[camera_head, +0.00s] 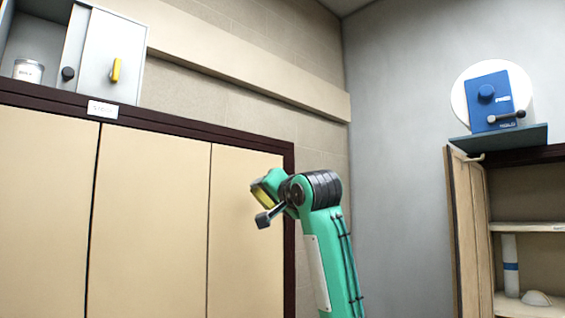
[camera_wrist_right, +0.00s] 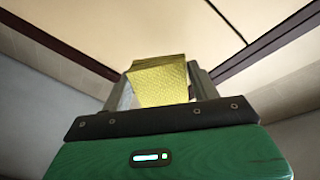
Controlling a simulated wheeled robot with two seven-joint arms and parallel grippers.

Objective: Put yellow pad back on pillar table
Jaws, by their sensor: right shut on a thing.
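The yellow pad (camera_wrist_right: 159,80) is a textured yellow block in the right wrist view, held between the two fingers of my right gripper (camera_wrist_right: 161,88). In the head view my right gripper (camera_head: 264,205) is raised in front of the tan cabinet's right side, and a small yellowish patch shows beside its fingers. I cannot tell the pad's full shape there. No pillar table can be made out in either view. My left gripper is in neither view.
A tan cabinet (camera_head: 150,210) with a dark frame fills the left; a grey box (camera_head: 108,55) with a yellow handle and a can (camera_head: 28,71) sit on top. At right, an open cabinet (camera_head: 470,225) has shelves, with a blue device (camera_head: 492,100) above on a ledge.

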